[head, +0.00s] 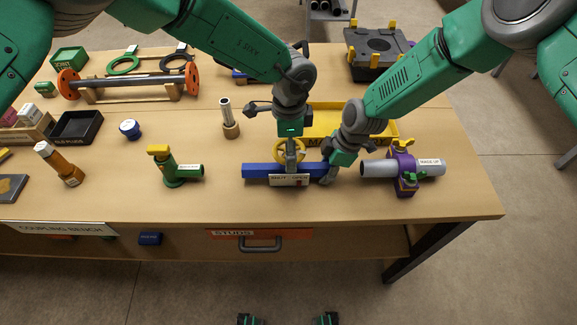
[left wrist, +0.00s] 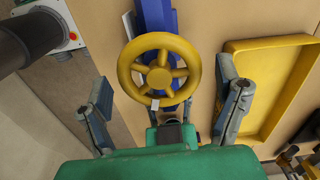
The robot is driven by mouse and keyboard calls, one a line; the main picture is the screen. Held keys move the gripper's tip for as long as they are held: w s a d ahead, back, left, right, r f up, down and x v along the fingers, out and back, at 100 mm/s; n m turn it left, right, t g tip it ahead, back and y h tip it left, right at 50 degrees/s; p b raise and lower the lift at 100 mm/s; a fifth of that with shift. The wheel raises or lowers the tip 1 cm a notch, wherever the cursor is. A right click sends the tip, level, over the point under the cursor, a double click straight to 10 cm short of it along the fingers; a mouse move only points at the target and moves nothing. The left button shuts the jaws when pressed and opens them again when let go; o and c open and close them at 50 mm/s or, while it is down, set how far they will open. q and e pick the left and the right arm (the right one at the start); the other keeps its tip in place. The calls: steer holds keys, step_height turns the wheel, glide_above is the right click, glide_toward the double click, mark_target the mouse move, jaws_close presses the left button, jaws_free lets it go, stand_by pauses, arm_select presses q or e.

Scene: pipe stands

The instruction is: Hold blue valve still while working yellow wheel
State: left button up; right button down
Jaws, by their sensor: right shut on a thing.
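The blue valve (head: 257,170) lies lengthwise on the bench with a white label on its front. The yellow wheel (head: 281,156) sits on top of its middle. My right gripper (head: 328,174) is shut on the right end of the blue valve. My left gripper (head: 291,150) is over the wheel, pointing down, and hides part of it. In the left wrist view, the wheel (left wrist: 159,44) lies between the spread fingers of my left gripper (left wrist: 165,100), with a gap on each side. Part of the blue valve (left wrist: 154,14) shows behind the wheel.
A yellow tray (head: 350,118) lies behind the valve. A grey pipe in a purple clamp (head: 404,171) is close on the right. A green valve (head: 182,171) and an upright pipe piece (head: 229,121) stand to the left.

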arm_select(q)
steer(key=shift+r, duration=3)
arm_select(e)
steer(key=c, duration=1.1)
jaws_free()
arm_select(q)
step_height(320, 180, up, 12)
steer(key=shift+f, duration=0.1)
arm_select(e)
steer(key=shift+r, duration=0.1)
steer(key=v, duration=1.1)
steer(key=shift+d+r, duration=0.25)
steer(key=shift+r, duration=0.05)
